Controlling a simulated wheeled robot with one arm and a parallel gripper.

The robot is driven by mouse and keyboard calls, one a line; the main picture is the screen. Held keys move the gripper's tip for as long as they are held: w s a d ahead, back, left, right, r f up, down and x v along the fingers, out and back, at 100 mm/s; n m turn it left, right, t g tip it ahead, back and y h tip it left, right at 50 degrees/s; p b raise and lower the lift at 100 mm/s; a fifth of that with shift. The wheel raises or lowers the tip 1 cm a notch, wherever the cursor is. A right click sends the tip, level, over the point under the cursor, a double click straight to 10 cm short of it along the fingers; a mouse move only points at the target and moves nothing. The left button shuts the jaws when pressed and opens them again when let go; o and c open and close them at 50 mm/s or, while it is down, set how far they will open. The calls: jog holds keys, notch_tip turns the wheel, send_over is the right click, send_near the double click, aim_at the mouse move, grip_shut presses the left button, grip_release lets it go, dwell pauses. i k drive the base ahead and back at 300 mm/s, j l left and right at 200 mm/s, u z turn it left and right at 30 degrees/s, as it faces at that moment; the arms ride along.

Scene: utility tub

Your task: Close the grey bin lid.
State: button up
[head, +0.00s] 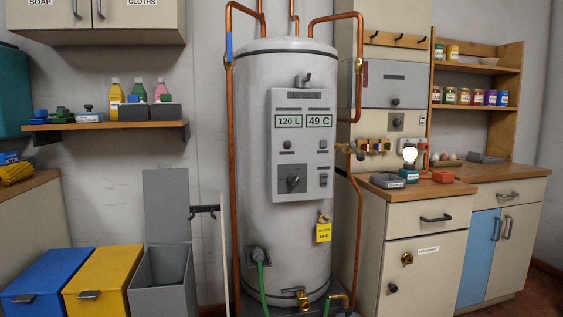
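The grey bin (160,287) stands on the floor at the lower left, right of the yellow bin. Its grey lid (166,206) is open and stands upright at the bin's back edge, against the wall. The bin's inside shows partly from above and its bottom is hidden. My gripper is not in view.
A blue bin (46,277) and a yellow bin (103,277), both shut, stand left of it. A water heater (290,225) with copper pipes stands to the right. A dark hook bracket (205,212) is beside the lid. A shelf (110,125) hangs above.

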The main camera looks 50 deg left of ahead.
aim_at(167, 196)
jog(key=i+j+u, duration=0.2)
jog(key=u, duration=0.25)
jog(key=i+j+u, duration=0.1)
jog(key=i+u, duration=0.55)
jog(key=u, duration=0.25)
jog(key=i+u, duration=0.25)
jog(key=u, duration=0.2)
jog(key=i+l+u, duration=0.2)
jog(key=u, duration=0.25)
jog(key=i+u, duration=0.7)
jog(key=u, duration=0.25)
jog(key=i+l+u, duration=0.15)
jog(key=i+u, duration=0.15)
jog(key=u, duration=0.15)
jog(key=i+l+u, duration=0.25)
jog(key=u, duration=0.2)
jog(key=i+l+u, duration=0.25)
jog(key=l+u, duration=0.2)
